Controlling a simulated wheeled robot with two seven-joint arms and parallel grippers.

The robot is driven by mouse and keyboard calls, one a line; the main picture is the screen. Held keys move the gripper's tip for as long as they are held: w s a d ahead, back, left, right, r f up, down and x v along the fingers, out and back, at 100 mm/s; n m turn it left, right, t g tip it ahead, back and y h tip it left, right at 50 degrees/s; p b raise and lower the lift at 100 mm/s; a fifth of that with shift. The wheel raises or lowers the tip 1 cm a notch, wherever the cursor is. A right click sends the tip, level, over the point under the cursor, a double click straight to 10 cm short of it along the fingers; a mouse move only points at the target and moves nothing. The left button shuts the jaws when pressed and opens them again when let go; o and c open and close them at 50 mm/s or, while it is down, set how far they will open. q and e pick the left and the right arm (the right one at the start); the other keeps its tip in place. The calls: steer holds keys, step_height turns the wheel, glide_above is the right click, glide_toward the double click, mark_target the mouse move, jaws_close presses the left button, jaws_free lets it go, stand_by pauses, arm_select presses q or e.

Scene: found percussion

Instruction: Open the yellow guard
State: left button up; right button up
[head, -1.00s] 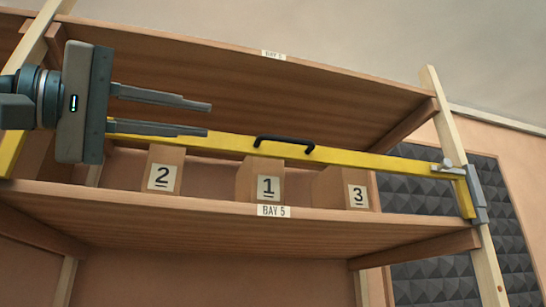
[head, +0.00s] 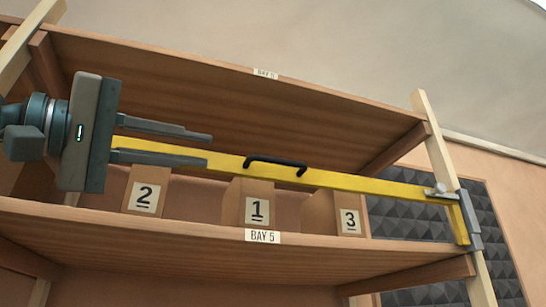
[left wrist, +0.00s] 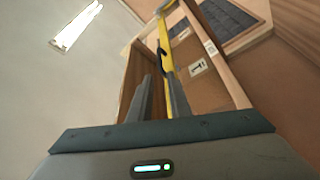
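The yellow guard (head: 350,183) is a bar lying across the front of the middle shelf, above the boxes. A black handle (head: 275,162) sits near its middle, and its right end meets a grey metal bracket (head: 468,215) on the right post. My left gripper (head: 210,150) is at the left, in front of the bar, with its fingers apart and empty, pointing right toward the handle. In the left wrist view the handle (left wrist: 161,60) shows beyond the fingertips, with the guard (left wrist: 165,35) running away behind it. My right gripper is not in view.
Boxes marked 2 (head: 145,196), 1 (head: 257,210) and 3 (head: 349,221) stand on the shelf labelled BAY 5 (head: 262,236). A wooden shelf board (head: 300,93) is above. Wooden posts (head: 436,140) stand at the sides, and dark foam (head: 400,217) covers the wall behind.

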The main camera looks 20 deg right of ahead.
mark_target(267, 160)
arm_select(q)
steer(key=p+x, duration=0.6)
steer(key=x, duration=0.9)
steer(key=shift+d+r, duration=0.1)
steer(key=shift+d, duration=0.1)
jaws_close()
